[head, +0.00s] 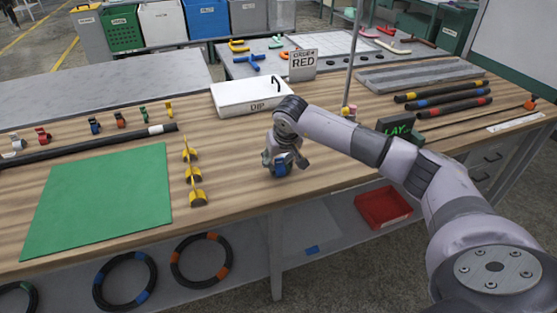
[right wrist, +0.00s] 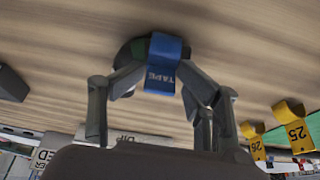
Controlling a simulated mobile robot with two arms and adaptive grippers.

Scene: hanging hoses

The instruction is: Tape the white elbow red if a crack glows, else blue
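My right gripper (head: 283,162) is low over the wooden bench, its fingers closed around a blue tape piece (head: 281,170). In the right wrist view the blue tape (right wrist: 163,62), marked TAPE, sits between the fingers with a dark round part behind it. It is at or very near the bench top; any gap is hidden. A pale, whitish pipe piece (head: 392,48) lies on the back table; I cannot tell if it is the white elbow. No glowing crack is visible. My left gripper is not in view.
A card (head: 303,65) reads RED behind a white DIP box (head: 248,97). A green mat (head: 100,200), yellow stands (head: 193,172) and small coloured clips (head: 94,126) are left. Banded black hoses (head: 455,105) and a green-lit LAY sign (head: 398,130) are right. A red bin (head: 383,207) sits below.

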